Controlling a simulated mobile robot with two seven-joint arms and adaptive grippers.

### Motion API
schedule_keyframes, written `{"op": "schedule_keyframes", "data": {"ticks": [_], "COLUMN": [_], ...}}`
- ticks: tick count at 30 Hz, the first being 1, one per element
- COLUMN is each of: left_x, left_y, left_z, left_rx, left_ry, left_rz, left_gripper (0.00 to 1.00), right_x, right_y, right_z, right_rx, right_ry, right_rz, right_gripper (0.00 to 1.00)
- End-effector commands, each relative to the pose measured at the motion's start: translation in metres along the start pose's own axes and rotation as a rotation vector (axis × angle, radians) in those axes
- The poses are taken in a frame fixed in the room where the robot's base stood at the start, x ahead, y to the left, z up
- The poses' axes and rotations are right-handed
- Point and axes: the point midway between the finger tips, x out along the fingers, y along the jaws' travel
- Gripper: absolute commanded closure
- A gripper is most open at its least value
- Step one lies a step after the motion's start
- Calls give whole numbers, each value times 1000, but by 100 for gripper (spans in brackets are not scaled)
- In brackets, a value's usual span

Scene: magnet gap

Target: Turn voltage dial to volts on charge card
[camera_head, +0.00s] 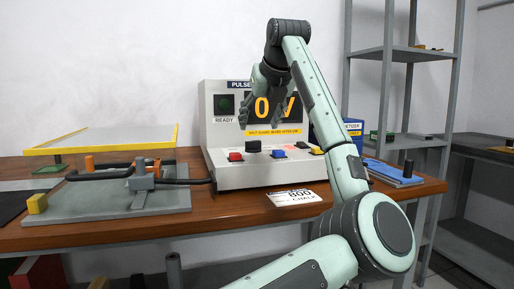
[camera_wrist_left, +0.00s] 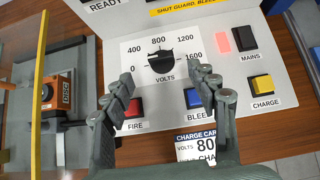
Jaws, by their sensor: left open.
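The voltage dial (camera_wrist_left: 160,62) is a black knob on a white scale marked 0 to 1600 volts, on the console's sloped panel; its pointer setting is unclear. In the head view the dial (camera_head: 253,146) sits below the display (camera_head: 272,108), which shows 0 V. The charge card (camera_head: 293,198) lies flat before the console and reads 800; the wrist view (camera_wrist_left: 197,146) shows it partly cut off by my gripper. My left gripper (camera_wrist_left: 163,82) is open and empty, its fingertips spread to either side of the dial's near side, apart from it. My right gripper is out of view.
Red FIRE (camera_wrist_left: 135,107), blue BLEED (camera_wrist_left: 193,98) and yellow CHARGE (camera_wrist_left: 262,84) buttons surround the dial's near side, with the MAINS switch (camera_wrist_left: 235,39) at right. A clamp fixture (camera_head: 110,195) and yellow-edged clear guard (camera_head: 105,140) stand left. A blue tray (camera_head: 392,173) lies right.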

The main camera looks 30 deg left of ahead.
Motion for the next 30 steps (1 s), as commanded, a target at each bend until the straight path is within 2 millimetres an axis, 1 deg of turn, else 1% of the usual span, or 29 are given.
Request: {"op": "schedule_keyframes", "data": {"ticks": [1,5,12,16,21,28,30], "left_x": [3,16,55,70,79,79,79], "left_y": [0,1,1,1,1,1,1], "left_z": [-1,-1,-2,-1,-1,0,0], "left_rx": [0,1,0,0,0,0,0], "left_ry": [0,1,2,0,0,0,0], "left_rz": [1,4,4,3,2,2,2], "left_gripper": [41,41,41,41,41,41,50], "right_x": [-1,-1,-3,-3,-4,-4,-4], "right_y": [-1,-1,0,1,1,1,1], "right_z": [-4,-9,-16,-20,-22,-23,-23], "right_rx": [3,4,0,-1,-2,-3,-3], "right_ry": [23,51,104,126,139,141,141], "right_rz": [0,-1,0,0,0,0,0], "right_gripper": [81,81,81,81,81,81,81]}}
